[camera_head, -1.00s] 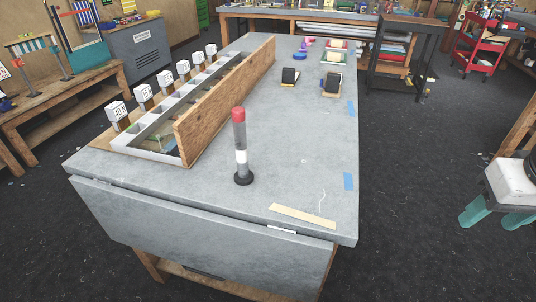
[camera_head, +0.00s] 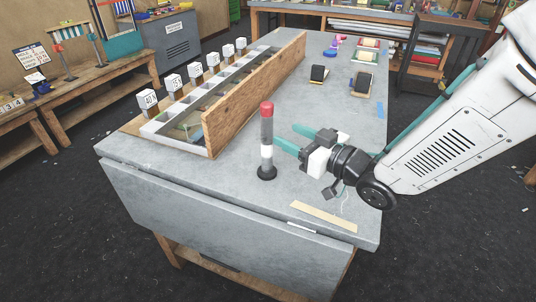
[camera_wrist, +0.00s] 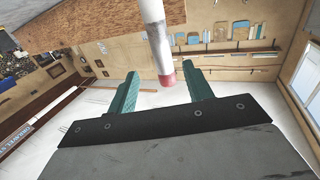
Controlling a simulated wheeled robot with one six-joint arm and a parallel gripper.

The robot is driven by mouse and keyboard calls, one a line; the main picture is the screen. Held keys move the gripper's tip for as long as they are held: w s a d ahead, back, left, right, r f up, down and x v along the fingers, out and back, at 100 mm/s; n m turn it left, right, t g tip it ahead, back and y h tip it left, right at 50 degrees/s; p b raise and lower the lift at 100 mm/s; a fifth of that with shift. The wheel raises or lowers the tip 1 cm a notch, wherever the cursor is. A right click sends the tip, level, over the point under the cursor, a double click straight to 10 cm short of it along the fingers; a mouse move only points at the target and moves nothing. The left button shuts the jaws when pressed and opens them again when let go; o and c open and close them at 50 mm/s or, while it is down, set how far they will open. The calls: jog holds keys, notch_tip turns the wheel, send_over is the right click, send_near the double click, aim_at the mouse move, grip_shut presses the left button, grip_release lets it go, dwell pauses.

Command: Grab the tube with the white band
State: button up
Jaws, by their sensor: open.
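The tube with the white band (camera_head: 266,132) stands upright near the front of the grey table. It has a red top, a grey body, a white band low down and a round black foot. My gripper (camera_head: 287,132) is just right of the tube with its two teal fingers apart, pointing toward it. The fingers hold nothing. In the wrist view, which looks upside down, the tube (camera_wrist: 154,35) shows ahead with its red end between the lines of the open fingers (camera_wrist: 164,82). Its foot is out of that view.
A wooden board (camera_head: 258,92) runs along a divided tray (camera_head: 165,132) left of the tube, with several numbered blocks beside it. Two dark items (camera_head: 319,73) (camera_head: 363,83) lie farther back. A tan strip (camera_head: 323,216) lies near the front right edge.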

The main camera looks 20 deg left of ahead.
aim_at(271, 125)
jog(key=shift+s+a, duration=0.15)
jog(key=shift+a, duration=0.3)
jog(key=x, duration=0.7)
jog(key=shift+w+a+r, duration=0.1)
jog(key=shift+w+r, duration=0.1)
jog(key=shift+r, duration=0.1)
grip_shut()
